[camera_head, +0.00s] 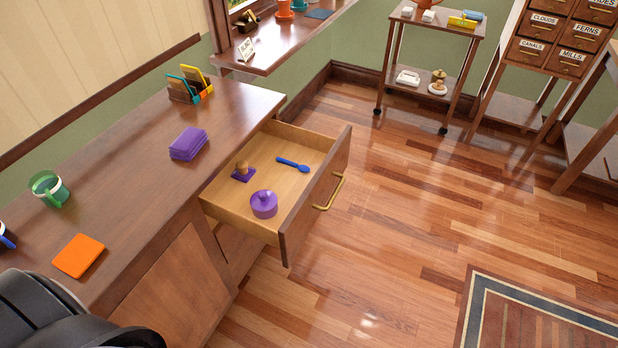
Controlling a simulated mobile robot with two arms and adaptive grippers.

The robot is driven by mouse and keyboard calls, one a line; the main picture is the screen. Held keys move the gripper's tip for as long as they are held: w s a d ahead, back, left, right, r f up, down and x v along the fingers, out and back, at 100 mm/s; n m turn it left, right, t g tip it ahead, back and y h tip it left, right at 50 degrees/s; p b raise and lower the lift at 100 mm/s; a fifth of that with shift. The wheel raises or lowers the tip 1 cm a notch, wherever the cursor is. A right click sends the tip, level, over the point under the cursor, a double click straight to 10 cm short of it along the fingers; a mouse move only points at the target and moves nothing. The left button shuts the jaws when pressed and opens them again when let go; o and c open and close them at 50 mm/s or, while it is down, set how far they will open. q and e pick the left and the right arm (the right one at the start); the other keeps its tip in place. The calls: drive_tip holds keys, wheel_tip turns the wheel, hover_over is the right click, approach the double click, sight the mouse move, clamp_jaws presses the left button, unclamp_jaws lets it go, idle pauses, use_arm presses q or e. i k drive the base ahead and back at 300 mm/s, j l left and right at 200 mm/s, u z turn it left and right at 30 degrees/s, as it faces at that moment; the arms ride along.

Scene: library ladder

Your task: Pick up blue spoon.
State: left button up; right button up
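The blue spoon (292,164) lies flat in the open drawer (233,212) of the wooden desk, towards the drawer's far side. It shares the drawer with a purple lidded pot (264,204) and a stamp with a wooden knob and purple base (243,172); it touches neither. No gripper shows in the head view. Only a dark part of my own body is visible at the bottom left corner.
On the desk (130,132) are a purple stack (188,143), an orange square (78,256), a green mug (49,188) and a colourful holder (190,85). The drawer front with its brass handle (329,191) juts over open floor. A trolley (430,22) stands behind.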

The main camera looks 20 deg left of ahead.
sight(303, 168)
drive_tip(key=u, duration=2.35)
drive_tip(key=z, duration=1.55)
drive_tip(key=u, duration=0.5)
drive_tip(key=i+l+u, duration=0.15)
drive_tip(key=u, duration=0.3)
drive_tip(key=l+u, duration=0.4)
drive_tip(key=i+l+u, duration=0.1)
drive_tip(key=l+u, duration=0.2)
drive_tip(key=u, duration=0.15)
drive_tip(key=l+u, duration=0.6)
drive_tip(key=u, duration=0.25)
